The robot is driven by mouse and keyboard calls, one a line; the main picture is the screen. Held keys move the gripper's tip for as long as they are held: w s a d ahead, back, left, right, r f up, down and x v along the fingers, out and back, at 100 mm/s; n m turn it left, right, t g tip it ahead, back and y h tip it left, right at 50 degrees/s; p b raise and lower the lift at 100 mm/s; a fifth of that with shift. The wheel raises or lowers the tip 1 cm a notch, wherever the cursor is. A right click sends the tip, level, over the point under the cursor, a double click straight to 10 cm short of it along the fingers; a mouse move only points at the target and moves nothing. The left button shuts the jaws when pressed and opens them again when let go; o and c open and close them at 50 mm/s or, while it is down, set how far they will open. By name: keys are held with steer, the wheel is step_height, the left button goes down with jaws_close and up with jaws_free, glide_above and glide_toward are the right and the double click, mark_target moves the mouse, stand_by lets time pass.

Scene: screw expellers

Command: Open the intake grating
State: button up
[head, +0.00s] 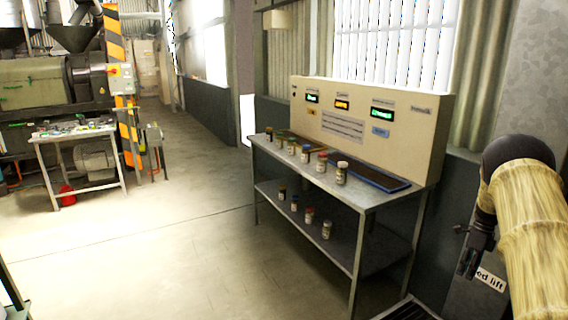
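A dark framed panel (408,309) shows only partly at the bottom edge, right of centre. It may be the intake grating, but too little shows to be sure or to tell whether it is open. A white label ending in "ed lift" (490,279) is on a grey surface just right of it. My arm, in a tan ribbed sleeve, reaches in at the right. My gripper (468,262) seems to be the dark part hanging beside the label, above and right of the panel. Its fingers are too dark and small to read, and I see nothing held.
A metal bench (345,193) with several jars and a dark blue tray (370,177) stands in the middle, before a beige control panel (410,140). A small table (80,135) and a green machine (35,85) stand at the left. Floor between them is clear.

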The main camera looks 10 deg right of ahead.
steer(key=s+a+f+n+h+p, duration=0.15)
steer(key=s+a+f+n, duration=0.3)
steer(key=a+f, duration=0.5)
steer(key=s+a+f+n+h+p, duration=0.1)
steer(key=s+a+f+n+p, duration=0.15)
steer(key=a+f+n, duration=0.65)
steer(key=s+a+f+n+h+p, duration=0.15)
steer(key=s+a+n, duration=0.25)
steer(key=s+a, duration=0.65)
steer(key=s+a+f+n+p, duration=0.15)
steer(key=s+a+n, duration=0.45)
steer(key=a, duration=0.8)
steer(key=s+a+r+n, duration=0.2)
steer(key=s+a+n, duration=0.1)
steer(key=s+a, duration=0.3)
steer(key=s+a+r+n+t+y, duration=0.1)
steer(key=s+a+r+n, duration=0.2)
steer(key=s+a, duration=0.3)
steer(key=s, duration=0.2)
steer(key=shift+s+a+p, duration=0.3)
steer(key=shift+a, duration=0.1)
steer(key=shift+f+y, duration=0.1)
steer(key=shift+y, duration=0.2)
